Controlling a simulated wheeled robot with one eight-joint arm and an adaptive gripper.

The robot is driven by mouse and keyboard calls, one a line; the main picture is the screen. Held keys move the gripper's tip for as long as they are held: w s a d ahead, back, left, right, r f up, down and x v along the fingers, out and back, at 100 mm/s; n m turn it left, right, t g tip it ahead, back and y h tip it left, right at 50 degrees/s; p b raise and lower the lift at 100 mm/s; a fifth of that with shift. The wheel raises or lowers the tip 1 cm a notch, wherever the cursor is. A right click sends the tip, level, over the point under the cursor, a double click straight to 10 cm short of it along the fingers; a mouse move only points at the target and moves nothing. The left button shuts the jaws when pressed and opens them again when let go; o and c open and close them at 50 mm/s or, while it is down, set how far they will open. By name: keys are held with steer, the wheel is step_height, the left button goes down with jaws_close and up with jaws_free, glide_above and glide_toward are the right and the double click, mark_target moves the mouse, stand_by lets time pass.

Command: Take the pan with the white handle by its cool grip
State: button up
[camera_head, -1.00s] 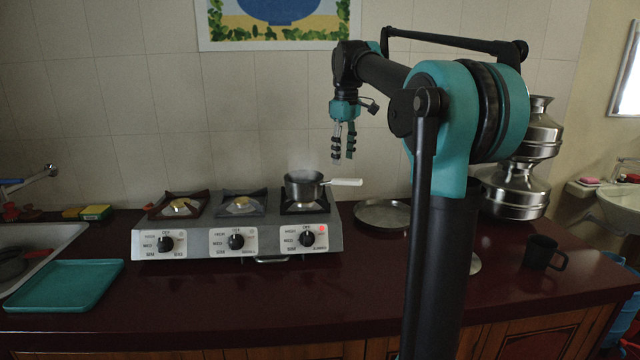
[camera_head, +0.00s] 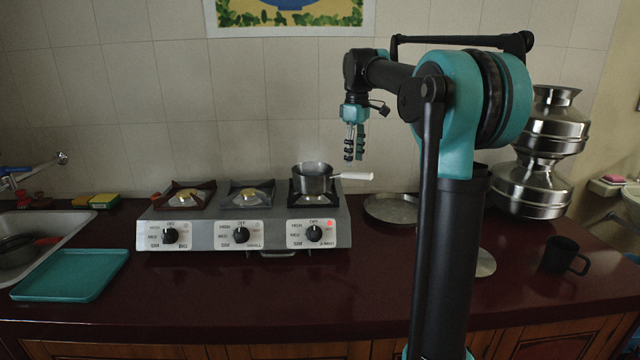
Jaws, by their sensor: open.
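The pan (camera_head: 313,182) is a small dark metal pan on the right burner of the stove. Its white handle (camera_head: 356,176) points to the right, past the stove's edge. Faint steam shows above the pan. My gripper (camera_head: 354,158) hangs pointing down, open and empty, just above the handle and right of the pan's rim. It seems apart from the handle, but its depth relative to it is hard to tell.
The stove (camera_head: 245,228) has three burners, and a red light shows by the right knob. A round metal tray (camera_head: 391,209) lies right of the stove. Tall metal pots (camera_head: 533,185) stand at right, near a black mug (camera_head: 566,256). A teal tray (camera_head: 70,275) lies at left by the sink.

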mark_target(354, 173)
steer(key=shift+w+d+f, duration=0.1)
steer(key=shift+f, duration=1.5)
steer(key=shift+d+f, duration=0.1)
steer(key=shift+f, duration=1.5)
steer(key=shift+c, duration=0.6)
jaws_close()
